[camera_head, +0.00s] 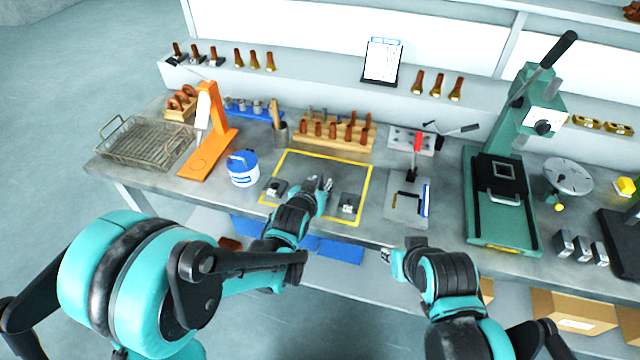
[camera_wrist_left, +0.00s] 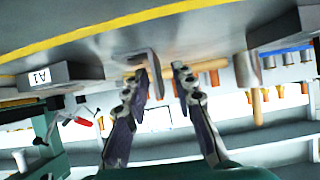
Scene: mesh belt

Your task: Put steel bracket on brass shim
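My left gripper (camera_head: 318,184) is over the yellow-outlined area of the bench. In the left wrist view, which is upside down, its fingers (camera_wrist_left: 160,72) are apart. A grey L-shaped metal piece, likely the steel bracket (camera_wrist_left: 153,66), has one leg between the fingers, close to the left-hand one; a grip on it does not show. A block marked A1 (camera_wrist_left: 50,76) stands to one side; it seems to be the small block (camera_head: 348,204) right of the gripper in the head view. I cannot make out a brass shim. My right gripper (camera_head: 388,255) is off the bench's front edge; its fingers are unclear.
A small dark metal item (camera_head: 275,187) lies left of the gripper. A blue-and-white tub (camera_head: 242,168), an orange stand (camera_head: 208,140) and a wire basket (camera_head: 147,140) are farther left. A wooden tool rack (camera_head: 335,134) is behind; a green press (camera_head: 500,190) stands right.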

